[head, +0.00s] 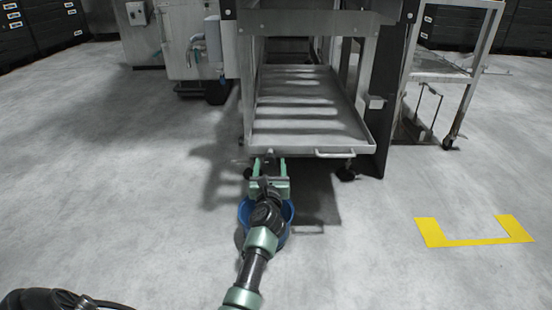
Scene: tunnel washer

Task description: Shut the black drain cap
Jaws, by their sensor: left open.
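A small dark shape (269,158) shows between the fingertips, just under the tray's front lip. It may be the black drain cap, but it is too small and too covered by the gripper to be sure, and I cannot tell its position or whether the gripper touches it. My right gripper is not in view.
A blue bucket (288,211) stands on the floor under my left wrist, partly hidden by it. A metal cart (440,76) stands at right. Yellow floor marking (474,242) lies at lower right; open floor surrounds it.

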